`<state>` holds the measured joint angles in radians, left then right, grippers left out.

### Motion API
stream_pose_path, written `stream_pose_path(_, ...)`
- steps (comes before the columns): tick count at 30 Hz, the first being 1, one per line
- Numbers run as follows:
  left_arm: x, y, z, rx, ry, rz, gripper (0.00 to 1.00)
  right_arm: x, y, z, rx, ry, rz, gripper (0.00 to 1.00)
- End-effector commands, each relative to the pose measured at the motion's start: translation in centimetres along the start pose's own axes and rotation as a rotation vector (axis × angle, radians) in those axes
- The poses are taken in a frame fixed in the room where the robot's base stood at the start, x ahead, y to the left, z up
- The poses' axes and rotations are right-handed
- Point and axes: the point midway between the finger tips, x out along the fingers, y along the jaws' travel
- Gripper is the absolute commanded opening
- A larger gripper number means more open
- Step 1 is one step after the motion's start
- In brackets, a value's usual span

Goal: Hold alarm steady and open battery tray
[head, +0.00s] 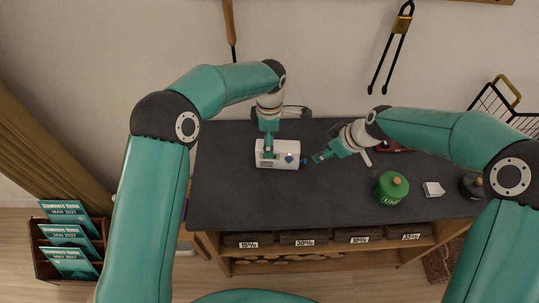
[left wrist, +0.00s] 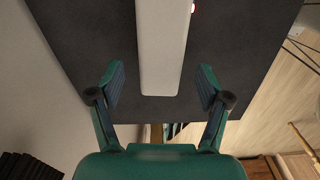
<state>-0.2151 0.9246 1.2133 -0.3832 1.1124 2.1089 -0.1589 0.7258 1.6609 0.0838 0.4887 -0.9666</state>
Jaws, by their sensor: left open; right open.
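The alarm is a white box (head: 265,162) with a blue round part on its right side, lying on the dark table. My left gripper (head: 268,146) is over the alarm's back edge. In the left wrist view the alarm's pale narrow side (left wrist: 163,45) lies between the spread fingers of my left gripper (left wrist: 161,88), with a gap on both sides. A small red spot shows at its upper right. My right gripper (head: 317,157) is open just right of the alarm, pointing at its right end. I cannot make out the battery tray.
A green tin (head: 391,190) with a knobbed lid, a small white block (head: 433,189) and a dark round item (head: 470,186) stand on the right of the table (head: 240,205). Its front left is bare. Labelled drawers sit below. A magazine rack stands at lower left.

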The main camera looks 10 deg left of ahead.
Motion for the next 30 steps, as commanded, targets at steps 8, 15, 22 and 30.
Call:
stream_pose_path(8, 5.3, -0.1, 0.0, 0.001, 0.001, -0.003, 0.77, 0.0, 0.0, 0.0, 0.001, 0.000, 0.000, 0.42)
stream_pose_path(15, 7.6, 0.0, 0.1, 0.001, 0.000, -0.001, 0.77, 0.0, 0.0, 0.1, 0.001, 0.000, 0.001, 0.42)
stream_pose_path(22, 8.0, 0.0, 0.1, 0.002, 0.000, 0.001, 0.77, 0.0, 0.0, 0.1, 0.001, 0.000, 0.001, 0.42)
stream_pose_path(30, 7.9, 0.0, 0.1, 0.002, 0.000, 0.000, 0.54, -0.1, 0.1, 0.1, 0.002, 0.000, 0.001, 0.42)
